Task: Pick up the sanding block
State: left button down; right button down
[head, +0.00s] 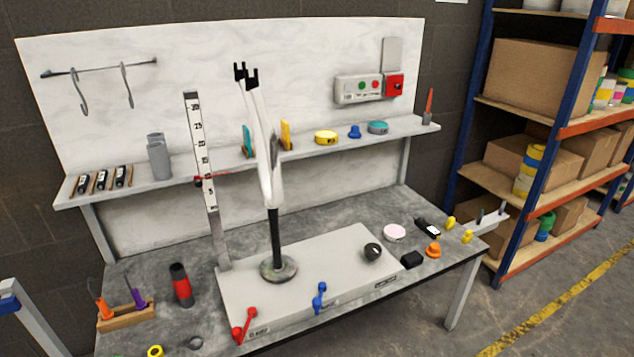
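No thing in the head view can be named the sanding block with certainty. A small black block (412,260) lies at the right end of the bench, by the grey base plate, and has a blocky shape that could fit. A black piece with a white label (428,228) lies a little behind it. Neither of my grippers is in view.
A white fork (268,150) stands upright on the base plate (330,262), beside a tall ruler (202,150). An orange knob (433,250), a pink-topped disc (394,232) and yellow pieces surround the black block. A shelf (220,170) runs behind. A blue-framed rack (468,110) stands right.

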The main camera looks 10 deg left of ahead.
aim_at(410, 260)
jog(key=i+l+u, duration=0.4)
jog(key=l, duration=0.2)
jog(key=i+l+u, duration=0.1)
jog(key=l+u, duration=0.15)
jog(key=i+l+u, duration=0.2)
jog(key=l, duration=0.2)
jog(key=l+u, duration=0.2)
jog(key=l, duration=0.15)
